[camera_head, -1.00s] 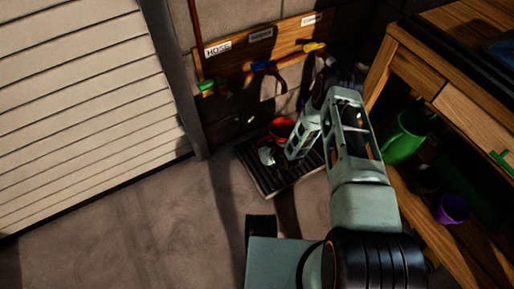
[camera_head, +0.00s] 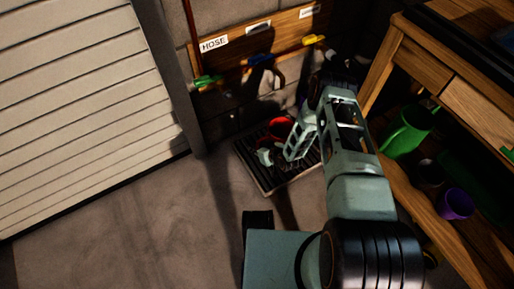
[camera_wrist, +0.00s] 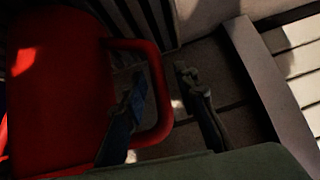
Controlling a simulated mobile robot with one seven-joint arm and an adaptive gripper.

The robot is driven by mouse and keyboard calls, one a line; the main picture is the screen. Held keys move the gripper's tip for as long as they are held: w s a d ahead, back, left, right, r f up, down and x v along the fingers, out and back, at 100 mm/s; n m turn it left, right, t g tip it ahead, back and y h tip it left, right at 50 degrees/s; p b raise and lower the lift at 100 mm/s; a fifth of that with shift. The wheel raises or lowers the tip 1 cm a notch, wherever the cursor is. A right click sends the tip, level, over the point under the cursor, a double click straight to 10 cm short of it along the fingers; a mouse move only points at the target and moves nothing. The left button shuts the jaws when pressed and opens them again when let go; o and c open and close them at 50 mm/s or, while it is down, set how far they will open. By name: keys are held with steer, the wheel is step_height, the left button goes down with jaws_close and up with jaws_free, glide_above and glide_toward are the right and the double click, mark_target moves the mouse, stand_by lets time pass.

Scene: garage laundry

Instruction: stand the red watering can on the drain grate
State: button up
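The red watering can (camera_head: 281,127) is at the back of the dark slatted drain grate (camera_head: 270,184) in the head view, partly hidden by my gripper and arm. It looks roughly upright and on the grate; its base is hidden. In the wrist view the can's red body (camera_wrist: 60,85) fills the left side, with its loop handle (camera_wrist: 160,100) towards the middle. My gripper (camera_wrist: 162,98) is open, one finger inside the handle loop and the other outside, with gaps beside the handle bar. My gripper (camera_head: 268,157) also shows over the grate in the head view.
A wooden hose rack (camera_head: 260,48) is on the wall behind the grate. A wooden workbench (camera_head: 425,75) stands at the right, with a green can (camera_head: 405,132) and a purple cup (camera_head: 455,204) on its lower shelf. A slatted door (camera_head: 80,100) is at the left. Front-left floor is clear.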

steer(key=shift+r, duration=0.2)
steer(key=p+v, duration=0.5)
steer(key=v, duration=0.7)
